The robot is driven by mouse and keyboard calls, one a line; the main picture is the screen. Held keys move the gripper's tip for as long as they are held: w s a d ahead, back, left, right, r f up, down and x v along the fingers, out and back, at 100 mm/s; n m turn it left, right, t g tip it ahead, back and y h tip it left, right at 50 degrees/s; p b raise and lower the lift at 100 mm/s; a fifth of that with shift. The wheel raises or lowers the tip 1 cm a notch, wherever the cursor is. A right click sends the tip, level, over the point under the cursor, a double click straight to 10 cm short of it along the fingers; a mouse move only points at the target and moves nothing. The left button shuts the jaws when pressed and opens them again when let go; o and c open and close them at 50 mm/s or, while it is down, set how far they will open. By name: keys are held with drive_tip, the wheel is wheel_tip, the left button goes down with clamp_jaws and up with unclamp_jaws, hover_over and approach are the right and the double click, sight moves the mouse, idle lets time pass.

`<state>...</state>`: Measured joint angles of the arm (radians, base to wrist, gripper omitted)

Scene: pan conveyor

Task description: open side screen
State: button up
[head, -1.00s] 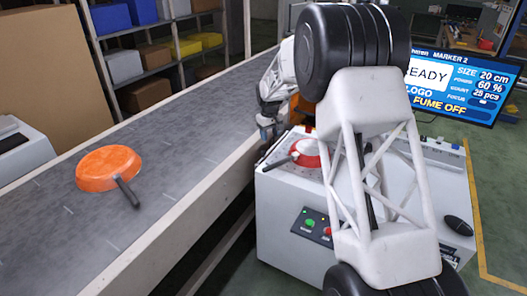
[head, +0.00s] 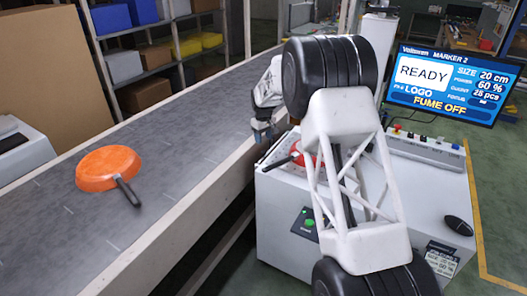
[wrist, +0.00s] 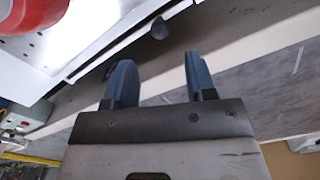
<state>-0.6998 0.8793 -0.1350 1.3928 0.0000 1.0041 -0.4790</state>
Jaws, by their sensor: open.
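My gripper (head: 262,132) is at the left side of the white marking machine (head: 285,215), near the conveyor's edge. In the wrist view its two blue fingers (wrist: 160,78) are apart with nothing between them. A dark rounded knob or handle end (wrist: 158,28) shows just beyond the fingers, apart from them; I cannot tell which it is. A pale panel edge (wrist: 110,50) runs beside it; I cannot tell for certain whether this is the side screen. A red pan (head: 308,155) sits on the machine, partly behind my arm; it also shows in the wrist view (wrist: 25,14).
The conveyor (head: 60,225) runs along the left with an orange pan (head: 108,168) on it. A monitor (head: 445,85) reading READY and FUME OFF stands at the back right. A control box (head: 425,148) and black mouse (head: 459,225) are on the machine's right side.

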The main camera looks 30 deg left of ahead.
drive_tip(key=shift+f, duration=3.75)
drive_tip(key=shift+c, duration=0.5)
clamp_jaws()
